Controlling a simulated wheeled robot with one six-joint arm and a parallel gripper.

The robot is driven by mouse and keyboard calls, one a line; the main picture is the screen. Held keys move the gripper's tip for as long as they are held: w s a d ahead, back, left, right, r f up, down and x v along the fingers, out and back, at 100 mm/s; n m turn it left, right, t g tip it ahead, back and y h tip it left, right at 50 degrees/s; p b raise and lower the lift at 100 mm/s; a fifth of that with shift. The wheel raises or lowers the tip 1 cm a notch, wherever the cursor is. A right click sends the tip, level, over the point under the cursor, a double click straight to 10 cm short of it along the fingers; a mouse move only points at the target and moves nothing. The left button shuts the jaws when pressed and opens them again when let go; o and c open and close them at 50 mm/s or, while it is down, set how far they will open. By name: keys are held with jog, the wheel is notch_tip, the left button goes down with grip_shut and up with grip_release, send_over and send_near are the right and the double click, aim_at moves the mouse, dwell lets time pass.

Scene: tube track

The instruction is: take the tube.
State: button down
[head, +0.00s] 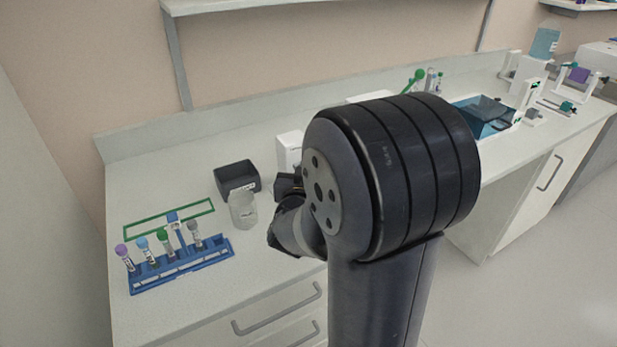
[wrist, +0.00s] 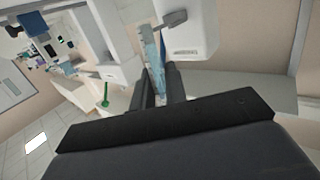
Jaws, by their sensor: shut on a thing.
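My gripper (wrist: 160,75) is shut on a tube (wrist: 151,48) in the wrist view. The tube is slim, pale blue and see-through, and sticks out beyond the two dark fingers. Its lower part is hidden between them. In the head view my own arm covers the fingertips and the held tube. A blue rack (head: 183,268) stands at the left of the counter. Tubes with purple (head: 121,250), light blue (head: 142,243), green (head: 162,236) and grey (head: 192,228) caps stand in it, slightly tilted.
A green-edged frame (head: 140,226) lies behind the rack. A white device (wrist: 192,32) is close beside the held tube.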

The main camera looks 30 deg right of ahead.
jog(key=s+a+r+g+y+p, duration=0.1)
jog(key=s+a+p, duration=0.1)
jog(key=s+a, duration=0.4)
jog(key=s+a+r+g+y+p, duration=0.1)
jog(key=s+a+p, duration=0.2)
jog(key=s+a, duration=0.3)
jog(key=shift+s+r+g, duration=0.3)
jog(key=shift+s+g, duration=0.1)
jog(key=shift+s, duration=2.3)
